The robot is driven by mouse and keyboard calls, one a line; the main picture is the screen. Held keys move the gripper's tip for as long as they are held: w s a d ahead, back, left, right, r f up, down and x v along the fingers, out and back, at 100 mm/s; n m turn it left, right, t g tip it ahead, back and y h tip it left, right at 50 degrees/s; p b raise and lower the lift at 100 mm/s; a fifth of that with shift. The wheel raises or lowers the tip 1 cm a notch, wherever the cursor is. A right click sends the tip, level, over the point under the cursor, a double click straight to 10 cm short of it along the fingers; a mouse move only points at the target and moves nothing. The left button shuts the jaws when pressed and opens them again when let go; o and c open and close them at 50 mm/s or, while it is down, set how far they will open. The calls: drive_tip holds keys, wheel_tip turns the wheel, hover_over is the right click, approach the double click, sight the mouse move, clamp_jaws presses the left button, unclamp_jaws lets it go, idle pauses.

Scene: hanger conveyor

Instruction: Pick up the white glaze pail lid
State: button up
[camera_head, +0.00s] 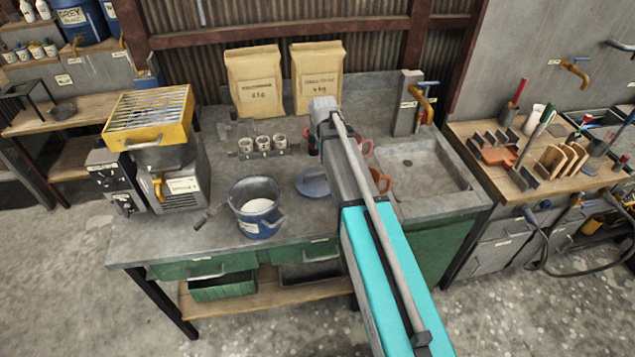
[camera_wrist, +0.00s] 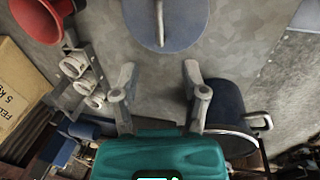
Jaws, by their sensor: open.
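The lid (camera_head: 308,182) is a flat blue-grey disc lying on the grey bench, just right of the open blue pail (camera_head: 260,226), which holds white material. In the wrist view the lid (camera_wrist: 183,20) shows at the top centre, with a thin upright handle bar across its middle; its upper part is cut off by the frame. My gripper (camera_wrist: 159,68) is open and empty, its two fingers apart and pointing towards the lid, with bench showing between them. The pail (camera_wrist: 222,98) is beside the right finger. In the head view my arm hides the gripper and touches the lid's right edge in the picture.
Small cups in a rack (camera_head: 262,147) stand behind the lid, and paper sacks (camera_head: 255,82) at the back. A sink (camera_head: 425,165) is at right, a yellow-topped machine (camera_head: 150,115) at left.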

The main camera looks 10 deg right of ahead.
sight(317, 174)
drive_tip(key=shift+f, duration=0.1)
drive_tip(key=f+b, duration=0.2)
drive_tip(key=w+f+b, duration=0.1)
drive_tip(key=f+b, duration=0.5)
drive_tip(key=shift+w+f, duration=0.15)
drive_tip(key=shift+w, duration=0.2)
idle(0.7)
drive_tip(key=shift+w+a+f+b, duration=0.1)
drive_tip(key=shift+w+f+b, duration=0.1)
drive_tip(key=shift+f+b, duration=0.7)
drive_tip(key=shift+w+f+b, duration=0.15)
drive_tip(key=shift+f+b, duration=0.6)
drive_tip(key=shift+b, duration=0.2)
drive_tip(key=shift+w+a+f+b, duration=0.1)
drive_tip(key=shift+w+f+b, duration=0.1)
drive_tip(key=shift+f+b, duration=0.7)
drive_tip(key=shift+r, duration=0.1)
clamp_jaws()
